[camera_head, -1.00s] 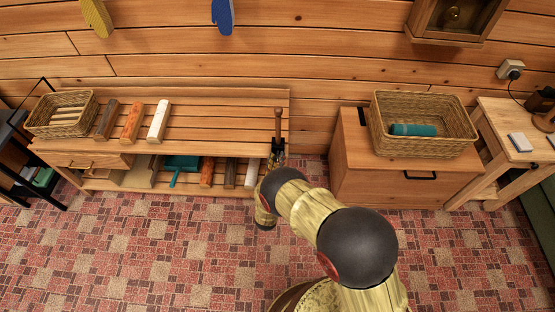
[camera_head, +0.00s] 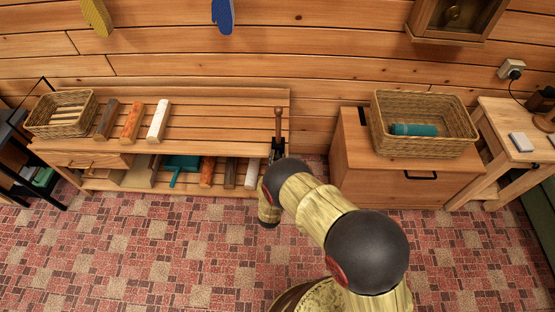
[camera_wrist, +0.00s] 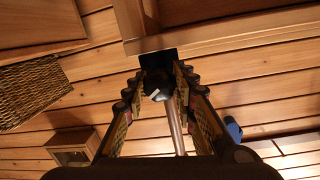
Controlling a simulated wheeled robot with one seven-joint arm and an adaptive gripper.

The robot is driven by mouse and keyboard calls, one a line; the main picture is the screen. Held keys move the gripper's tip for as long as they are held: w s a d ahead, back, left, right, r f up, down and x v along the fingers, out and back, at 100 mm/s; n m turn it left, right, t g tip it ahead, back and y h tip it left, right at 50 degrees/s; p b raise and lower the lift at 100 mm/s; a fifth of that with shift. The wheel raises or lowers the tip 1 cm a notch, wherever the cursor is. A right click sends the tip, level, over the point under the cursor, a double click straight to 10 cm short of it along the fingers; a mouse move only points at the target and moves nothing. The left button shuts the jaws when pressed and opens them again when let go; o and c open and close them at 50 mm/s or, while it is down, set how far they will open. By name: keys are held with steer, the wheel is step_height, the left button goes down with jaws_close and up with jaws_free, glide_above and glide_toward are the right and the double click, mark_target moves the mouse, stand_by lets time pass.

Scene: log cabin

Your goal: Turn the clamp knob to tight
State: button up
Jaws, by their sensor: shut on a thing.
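The clamp is at the right end of the slatted wooden bench (camera_head: 220,123). In the wrist view its dark knob (camera_wrist: 157,86), with a small pale mark, sits between my fingers at the bench edge. A brown rod (camera_wrist: 175,125) runs from beside the knob. The rod stands upright at the bench end in the head view (camera_head: 278,122). My gripper (camera_wrist: 160,84) is shut on the knob, with one finger on each side. In the head view my gripper (camera_head: 277,147) is small and partly hidden by my arm, and the knob cannot be made out there.
On the bench are a wicker basket (camera_head: 60,127) and orange (camera_head: 131,121), white (camera_head: 158,120) and brown (camera_head: 107,120) blocks. A wooden cabinet (camera_head: 409,181) with a larger wicker basket (camera_head: 381,137) stands to the right. The patterned floor in front is clear.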

steer(key=m+y, duration=0.1)
steer(key=m, duration=0.4)
steer(key=shift+m+b, duration=0.4)
steer(key=m+y, duration=0.1)
steer(key=m, duration=0.4)
steer(key=shift+m, duration=0.3)
steer(key=m+y, duration=0.1)
steer(key=m, duration=0.4)
steer(key=shift+m+t, duration=0.3)
steer(key=shift+m, duration=0.1)
steer(key=m, duration=0.5)
steer(key=shift+t, duration=0.3)
steer(key=shift+m, duration=0.4)
steer(key=o, duration=1.1)
steer(key=shift+o, duration=0.3)
steer(key=shift+s, duration=0.1)
